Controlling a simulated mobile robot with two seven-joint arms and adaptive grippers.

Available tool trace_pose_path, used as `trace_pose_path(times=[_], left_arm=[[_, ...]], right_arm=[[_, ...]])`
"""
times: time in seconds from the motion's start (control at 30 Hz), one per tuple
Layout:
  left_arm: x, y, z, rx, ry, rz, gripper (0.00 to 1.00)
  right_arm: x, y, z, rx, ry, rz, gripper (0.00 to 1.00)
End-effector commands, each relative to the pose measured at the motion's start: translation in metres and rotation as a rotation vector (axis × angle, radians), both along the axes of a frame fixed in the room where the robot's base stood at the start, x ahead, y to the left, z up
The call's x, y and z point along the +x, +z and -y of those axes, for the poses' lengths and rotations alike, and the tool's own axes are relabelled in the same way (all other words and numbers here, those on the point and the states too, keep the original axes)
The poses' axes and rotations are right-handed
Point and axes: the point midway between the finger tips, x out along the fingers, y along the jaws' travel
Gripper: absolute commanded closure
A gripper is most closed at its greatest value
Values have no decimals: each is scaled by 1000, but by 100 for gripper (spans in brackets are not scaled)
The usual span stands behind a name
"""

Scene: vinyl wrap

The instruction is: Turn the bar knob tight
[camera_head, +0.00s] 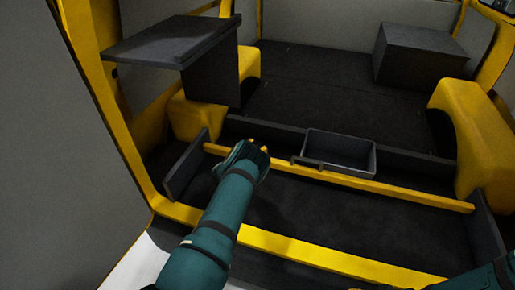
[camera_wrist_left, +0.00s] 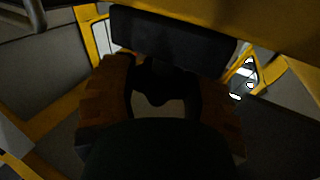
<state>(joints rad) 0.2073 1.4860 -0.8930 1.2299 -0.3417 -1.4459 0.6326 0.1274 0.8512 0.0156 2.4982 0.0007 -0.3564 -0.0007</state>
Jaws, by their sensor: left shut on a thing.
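The yellow bar (camera_head: 400,187) runs across the van floor in the head view. My left gripper (camera_head: 258,148) is at the bar's left part, and my arm and hand cover that stretch of it. In the left wrist view the two orange-brown fingers (camera_wrist_left: 160,100) stand on either side of a dark, lobed shape, which looks like the bar knob (camera_wrist_left: 153,82). The gripper is shut on it. The wrist view is dark, so the knob's turn angle cannot be told. My right gripper is out of view.
A grey bin (camera_head: 340,152) stands just behind the bar. A dark shelf (camera_head: 175,42) juts out at the upper left, and a dark box (camera_head: 420,55) stands at the back right. Yellow wheel housings flank the floor. The floor (camera_head: 320,85) behind is clear.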

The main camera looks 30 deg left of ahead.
Motion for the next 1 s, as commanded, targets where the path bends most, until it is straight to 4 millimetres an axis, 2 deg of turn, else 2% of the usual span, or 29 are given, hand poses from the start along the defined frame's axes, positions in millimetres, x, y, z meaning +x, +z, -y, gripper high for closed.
trace_pose_path(times=[0.33, 0.37, 0.4, 0.43, 0.77, 0.87, 1.0], left_arm=[[0, 0, 0, 0, -1, 0, 86], [0, 0, 0, 0, -1, 0, 38], [0, 0, 0, 0, -1, 0, 24], [0, 0, 0, 0, 0, 0, 18], [-1, 0, -1, 0, 0, -1, 18], [-7, 0, -2, 0, 3, -2, 18], [-27, 0, -6, -2, 4, -2, 18]], right_arm=[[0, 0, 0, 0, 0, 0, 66], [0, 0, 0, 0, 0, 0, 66], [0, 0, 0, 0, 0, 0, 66], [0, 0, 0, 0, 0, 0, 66], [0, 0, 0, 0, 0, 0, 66], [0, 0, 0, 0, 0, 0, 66], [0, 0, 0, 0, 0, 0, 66]])
